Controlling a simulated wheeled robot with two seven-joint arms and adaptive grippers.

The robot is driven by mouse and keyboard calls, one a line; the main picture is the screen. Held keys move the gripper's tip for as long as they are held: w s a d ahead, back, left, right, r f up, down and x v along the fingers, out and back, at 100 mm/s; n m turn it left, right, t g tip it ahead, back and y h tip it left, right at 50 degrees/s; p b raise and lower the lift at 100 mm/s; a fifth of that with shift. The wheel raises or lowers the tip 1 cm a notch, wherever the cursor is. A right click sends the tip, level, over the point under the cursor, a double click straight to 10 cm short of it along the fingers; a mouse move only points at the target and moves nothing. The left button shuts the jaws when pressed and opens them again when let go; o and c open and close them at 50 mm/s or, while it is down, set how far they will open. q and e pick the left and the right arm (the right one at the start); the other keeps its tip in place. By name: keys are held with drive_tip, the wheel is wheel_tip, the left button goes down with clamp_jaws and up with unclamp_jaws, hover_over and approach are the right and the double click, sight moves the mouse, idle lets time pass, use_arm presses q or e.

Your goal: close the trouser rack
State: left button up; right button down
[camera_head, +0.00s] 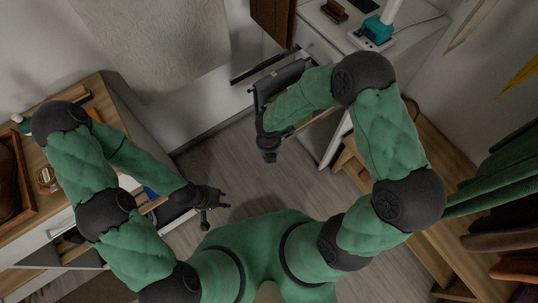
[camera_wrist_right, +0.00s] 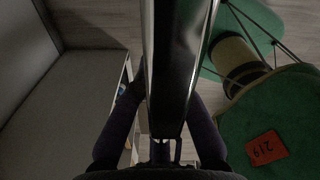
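The trouser rack (camera_head: 278,80) looks like the dark pulled-out frame below the white cabinet at the top middle of the head view, partly hidden by my right forearm. My right gripper (camera_head: 269,156) points down in front of it. In the right wrist view, a long dark glossy bar (camera_wrist_right: 178,60), perhaps part of the rack, runs between the camera and my right gripper's fingers (camera_wrist_right: 165,105). The bar hides the fingertips, so I cannot tell whether they grip anything. My left gripper (camera_head: 212,207) is open and empty, away from the rack, near the left dresser.
The white cabinet (camera_head: 345,35) carries a teal-based object (camera_head: 375,30). The wooden-topped dresser (camera_head: 92,100) at left has an open drawer. Wooden shelving (camera_head: 425,150) and hanging green clothes (camera_head: 500,175) stand at right. Grey floor (camera_head: 225,160) between them is clear.

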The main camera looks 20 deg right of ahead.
drive_tip(key=shift+d, duration=0.1)
drive_tip(key=w+d+p, duration=0.4)
drive_tip(key=d+p, duration=0.1)
drive_tip(key=d, duration=0.6)
drive_tip(key=w+d+p, duration=0.4)
drive_tip(key=d, duration=0.7)
drive_tip(key=shift+d+p, duration=0.25)
drive_tip(key=shift+p, duration=0.1)
drive_tip(key=shift+f, duration=0.1)
drive_tip(key=c, duration=1.4)
unclamp_jaws()
drive_tip(key=shift+o, duration=0.2)
drive_tip(key=shift+w, duration=0.1)
wheel_tip(320, 180, up, 12)
hover_over(324, 113)
drive_tip(key=shift+a, duration=0.1)
